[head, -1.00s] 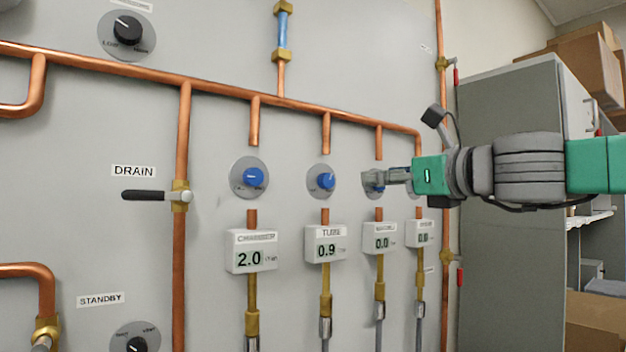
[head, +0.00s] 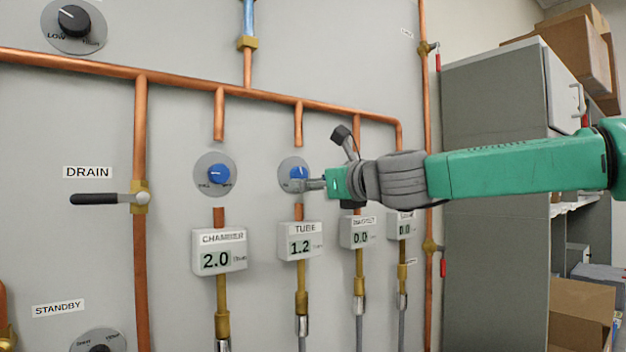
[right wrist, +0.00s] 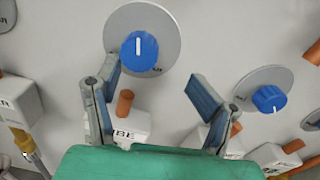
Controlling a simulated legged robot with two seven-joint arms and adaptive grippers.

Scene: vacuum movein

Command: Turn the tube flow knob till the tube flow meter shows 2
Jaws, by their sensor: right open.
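The tube flow knob (head: 299,171) is blue on a grey round dial in the head view. The tube flow meter (head: 300,243) below it reads 1.2. My right gripper (head: 306,185) is at the knob's lower front and partly covers the dial. In the right wrist view the tube knob (right wrist: 139,53) shows with its white line nearly upright. My right gripper (right wrist: 156,84) is open and its fingers are not around the knob; the left finger overlaps the knob's lower left edge. I cannot tell whether it touches. My left gripper is not in view.
The chamber knob (head: 219,174) and its meter (head: 219,251), reading 2.0, are to the left. Another blue knob (right wrist: 270,98) is to the right in the wrist view. The drain lever (head: 107,198) sticks out further left. Copper pipes cross the panel.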

